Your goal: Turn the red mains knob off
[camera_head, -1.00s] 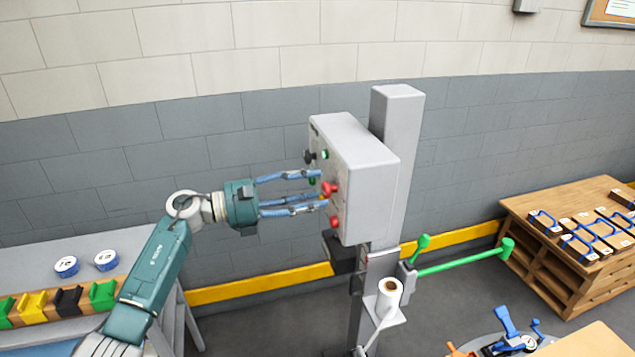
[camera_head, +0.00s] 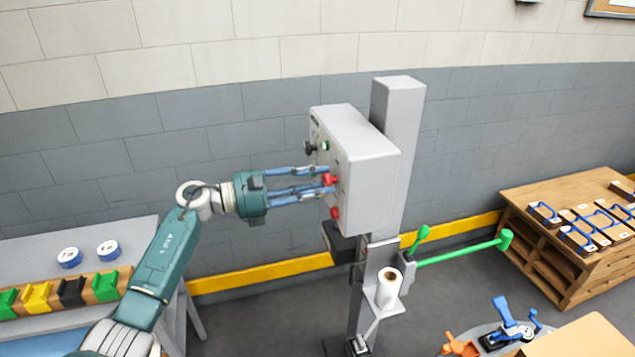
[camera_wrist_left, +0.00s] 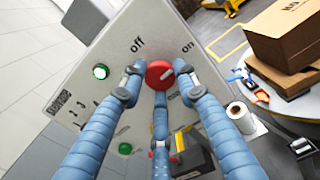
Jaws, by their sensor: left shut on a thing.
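The red mains knob (camera_head: 329,180) sits on the front of a light grey control box (camera_head: 365,152) on a post. In the left wrist view the knob (camera_wrist_left: 159,74) lies below and between the printed words "off" and "on", with a pale pointer line on its face slanting up right, toward "on". My left gripper (camera_head: 323,181) reaches in from the left; its three blue fingers (camera_wrist_left: 157,84) are shut around the knob. The fingertips cover parts of its rim. My right gripper is in neither view.
A green lever (camera_head: 460,253) and paper roll (camera_head: 388,288) are lower on the post. A bench (camera_head: 95,252) stands at left.

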